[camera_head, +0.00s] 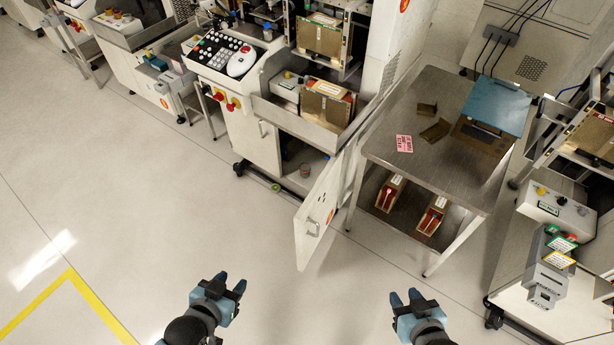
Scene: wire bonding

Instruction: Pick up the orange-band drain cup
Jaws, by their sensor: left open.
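A small cup (304,170) with a reddish-orange tint stands low inside the open cabinet under the wire bonder in the middle. It is small in the picture, so I cannot make out its band clearly; it is probably the orange-band drain cup. My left gripper (230,284) is open and empty over the floor at the bottom, well short of the cabinet. My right gripper (405,294) is open and empty over the floor, further right. Both grippers are far from the cup and touch nothing.
The cabinet door (318,215) swings out toward me, right of the cup. A steel table (440,80) with a pink card (404,143) and bins on its lower shelf stands right of it. Another machine stands far right. The floor (170,190) in front and left is clear.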

